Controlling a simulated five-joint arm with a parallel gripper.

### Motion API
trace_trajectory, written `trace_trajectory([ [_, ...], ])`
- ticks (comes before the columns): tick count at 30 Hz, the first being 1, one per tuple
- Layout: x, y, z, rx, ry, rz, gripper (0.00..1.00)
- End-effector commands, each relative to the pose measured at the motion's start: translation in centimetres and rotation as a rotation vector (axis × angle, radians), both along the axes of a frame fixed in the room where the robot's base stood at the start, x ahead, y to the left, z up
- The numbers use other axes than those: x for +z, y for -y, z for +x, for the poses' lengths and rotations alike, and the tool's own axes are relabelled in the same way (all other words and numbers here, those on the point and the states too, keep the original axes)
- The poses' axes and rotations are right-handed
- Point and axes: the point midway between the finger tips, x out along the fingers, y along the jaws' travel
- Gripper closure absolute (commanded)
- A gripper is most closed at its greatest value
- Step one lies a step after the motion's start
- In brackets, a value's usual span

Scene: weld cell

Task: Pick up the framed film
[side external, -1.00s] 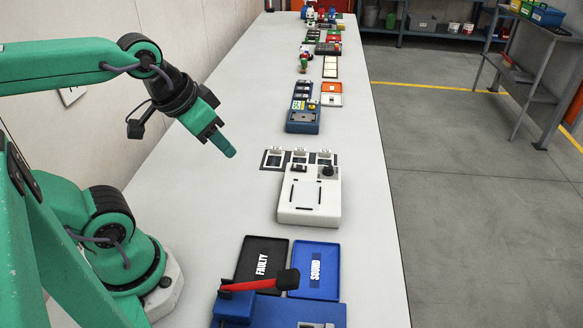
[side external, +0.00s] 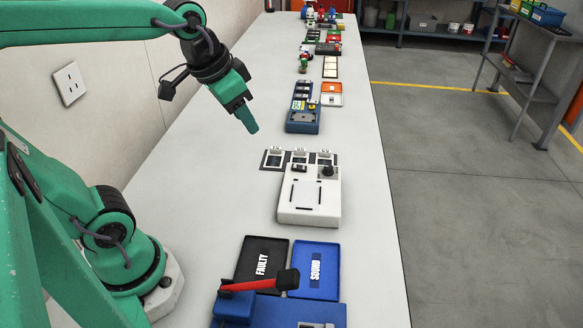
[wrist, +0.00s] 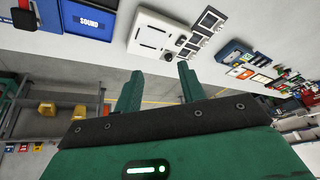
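My gripper (side external: 250,125) is in the air, up and to the left of the row in the side view. In the wrist view my gripper (wrist: 160,71) has its two fingers apart with nothing between them.
The white box (side external: 309,205) with a black knob stands in front of the row. A black FAULTY tray (side external: 243,272) and a blue SOUND tray (side external: 327,258) lie nearer, by a red-handled blue device (side external: 235,305). A blue unit (side external: 303,123) stands beyond. The left bench is clear.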

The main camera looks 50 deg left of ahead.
Motion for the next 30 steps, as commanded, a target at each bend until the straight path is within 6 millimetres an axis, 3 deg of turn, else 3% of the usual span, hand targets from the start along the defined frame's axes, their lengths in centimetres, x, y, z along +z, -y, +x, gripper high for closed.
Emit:
trace_trajectory([
  [14, 0.4, -1.7, 9.8, -0.161, -0.118, 0.069, 0.60],
  [23, -1.4, -3.2, 15.9, -0.267, -0.187, 0.100, 0.60],
  [30, -4.0, -4.5, 20.5, -0.355, -0.242, 0.116, 0.60],
])
